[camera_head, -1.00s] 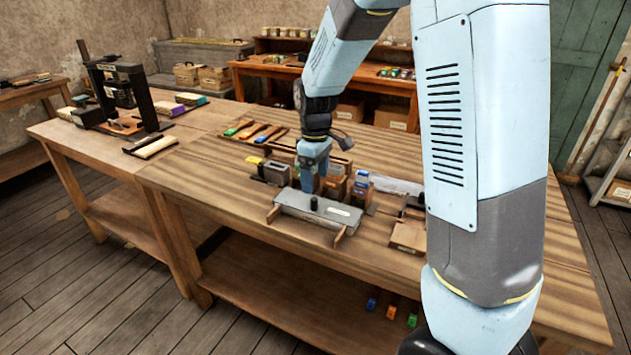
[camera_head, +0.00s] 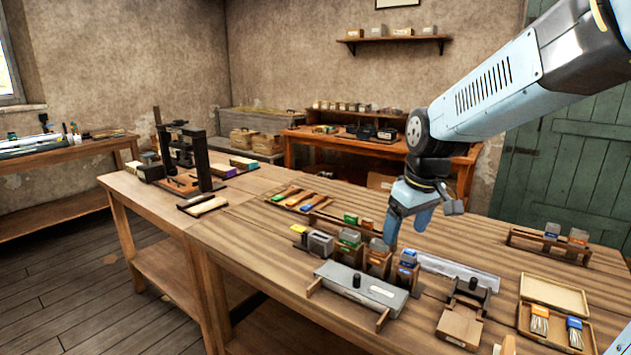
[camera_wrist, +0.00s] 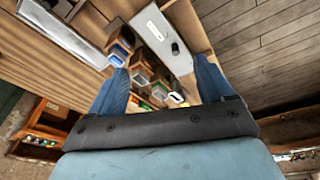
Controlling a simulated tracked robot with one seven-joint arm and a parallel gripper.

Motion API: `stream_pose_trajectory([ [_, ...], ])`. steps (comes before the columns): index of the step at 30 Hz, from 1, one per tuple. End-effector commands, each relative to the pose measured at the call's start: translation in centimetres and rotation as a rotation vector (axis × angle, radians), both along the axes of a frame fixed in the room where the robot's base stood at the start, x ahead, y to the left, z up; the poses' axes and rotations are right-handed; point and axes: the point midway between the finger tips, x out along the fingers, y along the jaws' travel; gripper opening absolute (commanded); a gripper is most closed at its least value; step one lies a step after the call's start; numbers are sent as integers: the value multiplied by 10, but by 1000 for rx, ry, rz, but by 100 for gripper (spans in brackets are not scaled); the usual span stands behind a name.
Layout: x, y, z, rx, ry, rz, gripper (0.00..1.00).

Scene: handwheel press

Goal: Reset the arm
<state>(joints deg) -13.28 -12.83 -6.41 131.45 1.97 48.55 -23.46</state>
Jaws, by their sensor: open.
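My arm reaches in from the upper right in the head view. My gripper (camera_head: 408,220) hangs above the table, over the far side of the row of small wooden holders (camera_head: 378,258), and looks empty. In the wrist view its two blue fingers (camera_wrist: 160,90) are spread apart, with the holders and a grey metal box with a black knob (camera_wrist: 165,38) below and beyond them. The grey box also shows in the head view (camera_head: 360,290), resting on wooden strips.
The press (camera_head: 185,155) stands at the far left of the table. An open wooden box with brushes (camera_head: 555,292), a wooden block (camera_head: 462,322) and a small rack (camera_head: 548,247) lie on the right.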

Motion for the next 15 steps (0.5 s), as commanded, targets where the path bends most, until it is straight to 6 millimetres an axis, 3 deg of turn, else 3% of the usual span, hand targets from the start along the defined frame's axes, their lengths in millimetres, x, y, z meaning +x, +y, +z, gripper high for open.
stream_pose_trajectory([
  [6,-43,-19,28,34,-72,-141,81],
  [15,-103,-39,50,73,-169,-333,81],
])
